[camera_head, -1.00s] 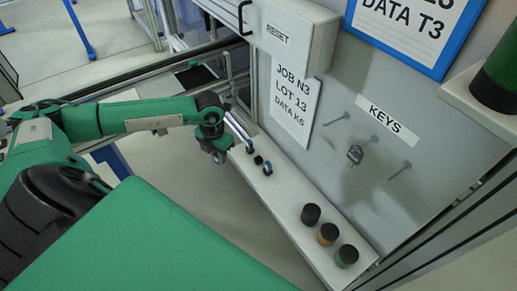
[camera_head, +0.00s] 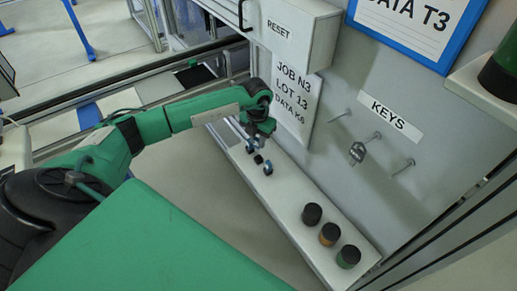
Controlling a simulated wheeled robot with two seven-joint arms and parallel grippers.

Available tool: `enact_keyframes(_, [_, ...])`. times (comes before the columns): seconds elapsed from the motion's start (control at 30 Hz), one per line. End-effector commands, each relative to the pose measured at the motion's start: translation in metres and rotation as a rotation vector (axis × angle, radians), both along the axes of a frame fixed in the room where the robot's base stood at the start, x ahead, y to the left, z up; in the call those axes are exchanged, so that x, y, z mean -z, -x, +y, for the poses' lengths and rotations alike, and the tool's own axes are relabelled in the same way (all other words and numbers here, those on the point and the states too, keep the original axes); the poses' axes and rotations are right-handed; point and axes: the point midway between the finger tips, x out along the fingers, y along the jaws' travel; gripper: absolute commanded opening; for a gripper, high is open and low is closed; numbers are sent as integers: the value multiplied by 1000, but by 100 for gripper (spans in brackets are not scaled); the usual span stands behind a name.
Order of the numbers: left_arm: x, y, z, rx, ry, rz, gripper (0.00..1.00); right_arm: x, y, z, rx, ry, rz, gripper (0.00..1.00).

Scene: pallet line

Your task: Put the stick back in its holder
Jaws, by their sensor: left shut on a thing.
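My left gripper (camera_head: 262,138) is at the far end of the narrow white shelf, just above the small blue and black pieces there. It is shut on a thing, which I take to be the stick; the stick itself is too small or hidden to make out. Two blue curved pieces, a far one (camera_head: 250,147) and a near one (camera_head: 267,168), stand on the shelf with a small black piece (camera_head: 258,159) between them. I cannot tell for sure which of these is the stick's holder. My right gripper is out of view.
The white shelf (camera_head: 290,226) carries three black-topped cylinders (camera_head: 312,214) at its near end. The grey panel behind has a RESET box (camera_head: 290,38), a job sheet (camera_head: 293,105) and pegs, one with a key (camera_head: 357,152). The shelf's middle is clear.

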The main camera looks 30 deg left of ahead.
Motion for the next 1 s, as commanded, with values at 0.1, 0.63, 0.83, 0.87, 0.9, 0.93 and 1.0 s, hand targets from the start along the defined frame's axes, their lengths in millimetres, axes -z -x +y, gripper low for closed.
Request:
enact_keyframes(0.1, [24,1,-1,1,1,3,0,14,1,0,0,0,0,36])
enact_keyframes(0.63, [47,-3,-2,0,0,1,0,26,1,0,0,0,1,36])
enact_keyframes(0.83, [52,-3,-2,0,0,0,25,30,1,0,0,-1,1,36])
enact_keyframes(0.87, [51,-3,-2,0,0,0,30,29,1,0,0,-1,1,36])
enact_keyframes(0.9, [51,-3,-2,0,0,1,38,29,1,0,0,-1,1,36])
enact_keyframes(0.93, [51,-3,-2,0,0,1,44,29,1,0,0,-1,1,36])
enact_keyframes(1.0, [51,-3,-2,0,0,1,44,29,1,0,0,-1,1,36])
